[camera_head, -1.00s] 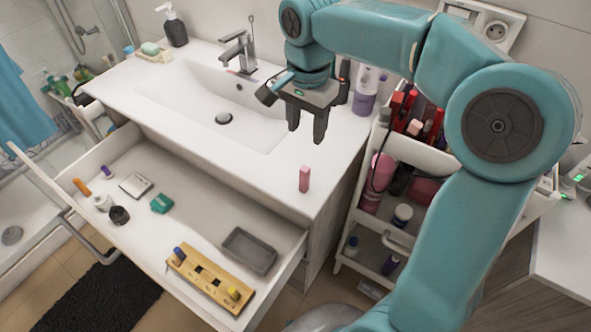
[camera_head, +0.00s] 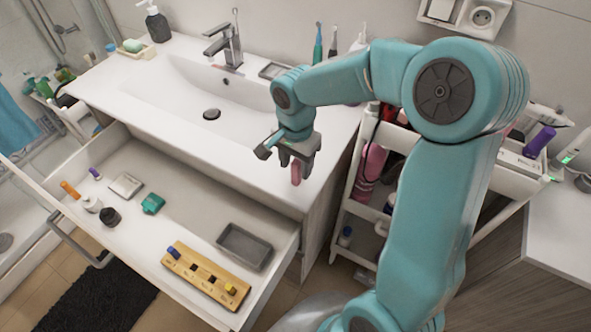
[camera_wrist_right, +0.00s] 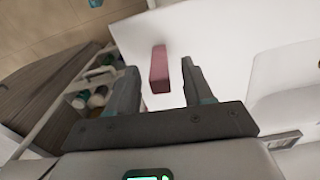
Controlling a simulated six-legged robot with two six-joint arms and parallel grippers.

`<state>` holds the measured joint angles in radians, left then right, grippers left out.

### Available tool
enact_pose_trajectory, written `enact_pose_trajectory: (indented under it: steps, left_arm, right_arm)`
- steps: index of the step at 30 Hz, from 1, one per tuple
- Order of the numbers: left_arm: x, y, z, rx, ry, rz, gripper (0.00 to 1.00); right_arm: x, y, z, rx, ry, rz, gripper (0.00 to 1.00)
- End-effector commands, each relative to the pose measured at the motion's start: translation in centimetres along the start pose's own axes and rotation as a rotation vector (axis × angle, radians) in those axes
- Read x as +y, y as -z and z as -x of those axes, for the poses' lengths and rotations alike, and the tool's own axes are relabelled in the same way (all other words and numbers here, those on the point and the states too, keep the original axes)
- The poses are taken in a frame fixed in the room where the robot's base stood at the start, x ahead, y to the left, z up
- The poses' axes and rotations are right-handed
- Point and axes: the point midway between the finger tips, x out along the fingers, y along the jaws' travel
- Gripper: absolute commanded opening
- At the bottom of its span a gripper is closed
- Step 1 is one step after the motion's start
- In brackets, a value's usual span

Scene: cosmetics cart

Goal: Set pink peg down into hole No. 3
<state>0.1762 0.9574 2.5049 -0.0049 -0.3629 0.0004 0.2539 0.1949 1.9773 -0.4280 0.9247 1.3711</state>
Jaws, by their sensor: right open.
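The pink peg (camera_head: 296,176) stands upright on the white counter near its front right corner. My right gripper (camera_head: 296,166) is over it, open, with a finger on either side of its upper part. In the right wrist view the peg (camera_wrist_right: 160,70) shows between the two fingers, with visible gaps to both. The yellow wooden hole block (camera_head: 205,274) lies in the open drawer, with a blue peg at its left end and a yellow peg at its right end. Dark holes show between them; their numbers are too small to read. My left gripper is out of view.
A grey tray (camera_head: 245,246) lies beside the block in the drawer (camera_head: 200,200). A teal item, small jars and an orange stick lie further left. The sink (camera_head: 185,105) is behind. A white cart (camera_head: 345,205) with cosmetics stands to the right of the counter.

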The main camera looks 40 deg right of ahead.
Motion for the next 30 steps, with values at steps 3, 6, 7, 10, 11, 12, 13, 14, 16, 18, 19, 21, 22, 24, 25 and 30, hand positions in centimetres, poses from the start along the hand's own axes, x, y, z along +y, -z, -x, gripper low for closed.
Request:
enact_pose_trajectory:
  steps: [3, 6, 7, 10, 11, 12, 13, 14, 16, 18, 19, 21, 22, 24, 25, 30]
  left_arm:
    - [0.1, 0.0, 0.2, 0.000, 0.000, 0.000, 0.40]
    - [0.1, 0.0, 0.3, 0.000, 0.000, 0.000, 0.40]
    - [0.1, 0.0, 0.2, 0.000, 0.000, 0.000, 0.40]
    - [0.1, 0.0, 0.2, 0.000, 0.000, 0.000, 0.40]
    - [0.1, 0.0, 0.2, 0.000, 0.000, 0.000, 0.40]
    - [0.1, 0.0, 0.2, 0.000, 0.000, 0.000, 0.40]
    - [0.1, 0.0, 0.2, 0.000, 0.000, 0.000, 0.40]
    - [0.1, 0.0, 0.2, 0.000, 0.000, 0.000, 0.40]
    - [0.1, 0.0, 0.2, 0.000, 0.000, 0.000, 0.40]
    - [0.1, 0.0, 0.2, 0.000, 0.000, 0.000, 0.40]
    - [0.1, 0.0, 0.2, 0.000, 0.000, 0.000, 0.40]
    - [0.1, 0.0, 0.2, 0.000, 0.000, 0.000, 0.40]
    - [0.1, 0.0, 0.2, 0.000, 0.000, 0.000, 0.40]
    - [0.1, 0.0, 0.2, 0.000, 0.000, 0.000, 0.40]
    - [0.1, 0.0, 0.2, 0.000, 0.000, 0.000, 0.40]
    - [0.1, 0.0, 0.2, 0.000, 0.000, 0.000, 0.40]
  right_arm:
    - [0.0, 0.0, -1.7, -0.001, -0.003, 0.000, 0.51]
    - [-0.1, 0.0, -2.3, -0.001, 0.000, -0.001, 0.51]
    - [-0.1, 0.0, -2.4, -0.001, 0.001, -0.001, 0.51]
    - [-0.1, 0.0, -2.4, 0.000, 0.002, -0.001, 0.51]
    - [-0.1, 0.0, -2.4, 0.000, 0.001, -0.001, 0.51]
    - [-0.1, 0.0, -2.4, 0.000, 0.001, 0.000, 0.51]
    - [-0.1, 0.0, -2.4, 0.000, 0.001, 0.000, 0.45]
    - [-0.1, 0.0, -2.4, 0.000, 0.001, 0.000, 0.35]
    - [-0.1, 0.0, -2.3, 0.000, 0.001, 0.000, 0.12]
    - [-0.1, 0.0, -2.3, 0.000, 0.001, 0.000, 0.00]
    - [-0.1, 0.0, -2.3, 0.000, 0.001, 0.000, 0.00]
    - [-0.1, 0.0, -2.3, 0.000, 0.001, 0.000, 0.00]
    - [-0.1, 0.0, -2.3, 0.000, 0.001, 0.000, 0.00]
    - [-0.1, 0.0, -2.3, 0.000, 0.001, 0.000, 0.00]
    - [-0.1, 0.0, -2.3, 0.000, 0.001, 0.000, 0.00]
    - [-0.1, 0.0, -2.1, 0.001, 0.002, 0.000, 0.00]
